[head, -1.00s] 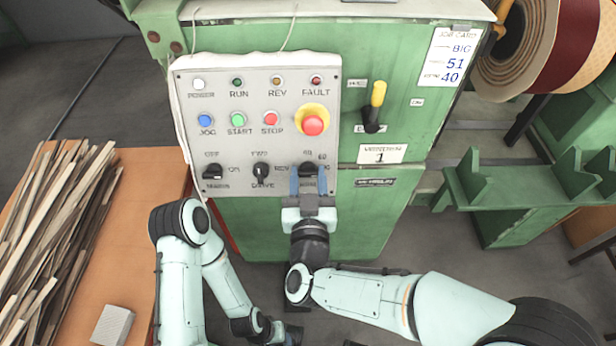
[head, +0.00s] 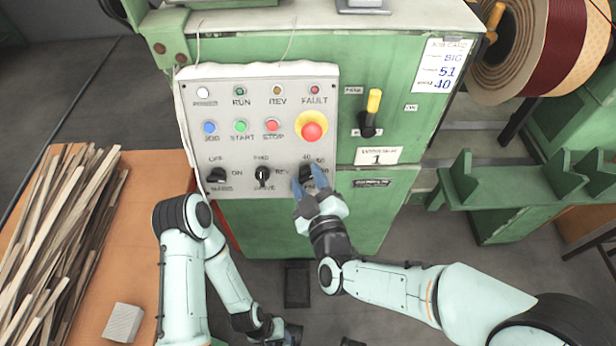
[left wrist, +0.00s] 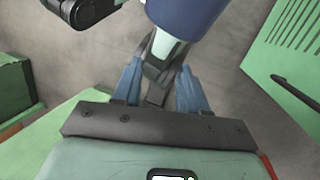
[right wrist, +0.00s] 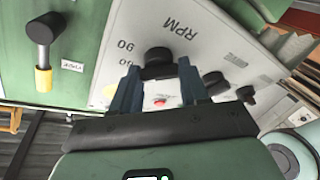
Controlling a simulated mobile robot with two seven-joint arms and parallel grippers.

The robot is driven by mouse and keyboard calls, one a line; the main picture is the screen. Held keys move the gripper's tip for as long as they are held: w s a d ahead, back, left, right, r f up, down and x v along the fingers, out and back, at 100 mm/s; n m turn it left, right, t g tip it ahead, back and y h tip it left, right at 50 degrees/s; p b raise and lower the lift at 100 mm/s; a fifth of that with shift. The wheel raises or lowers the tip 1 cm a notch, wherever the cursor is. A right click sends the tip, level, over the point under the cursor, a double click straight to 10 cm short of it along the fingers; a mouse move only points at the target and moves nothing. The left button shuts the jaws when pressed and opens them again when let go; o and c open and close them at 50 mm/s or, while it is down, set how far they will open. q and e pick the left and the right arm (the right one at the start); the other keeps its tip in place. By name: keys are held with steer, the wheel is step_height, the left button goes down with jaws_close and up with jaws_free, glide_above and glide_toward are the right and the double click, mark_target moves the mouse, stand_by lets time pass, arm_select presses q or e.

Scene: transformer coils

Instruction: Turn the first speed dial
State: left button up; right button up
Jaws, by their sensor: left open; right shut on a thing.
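The speed dial (head: 306,172) is a black knob at the lower right of the grey control panel (head: 222,116), marked 40 above it. My right gripper (head: 309,190) is shut on this dial from below, with its blue fingers tilted against the panel. In the right wrist view the black knob (right wrist: 157,58) sits at the fingertips, under the letters RPM. The fingers partly hide the dial's lower marks in the head view, so its exact setting is unclear. My left gripper (left wrist: 157,85) is open and empty, low over the floor in front of the cabinet.
Left of the speed dial are the drive knob (head: 262,175) and mains knob (head: 217,175). Above are coloured buttons and a red emergency stop (head: 311,131). A yellow-tipped lever (head: 371,112) is to the right. Wooden strips (head: 58,230) and a grey block (head: 123,322) lie on the left table.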

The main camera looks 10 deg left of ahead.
steer(key=n+p, duration=0.1)
steer(key=n, duration=0.1)
steer(key=n+g+p, duration=0.1)
steer(key=n, duration=0.1)
steer(key=shift+r+g+y, duration=0.2)
steer(key=shift+g+y, duration=0.1)
steer(key=shift+y, duration=0.1)
steer(key=n+g+p, duration=0.1)
steer(key=n, duration=0.2)
steer(key=shift+w, duration=0.1)
steer(key=shift+n+g+p, duration=0.7)
steer(key=shift+n+p, duration=0.7)
steer(key=shift+n, duration=0.4)
steer(key=o, duration=1.1)
steer(key=shift+c, duration=0.2)
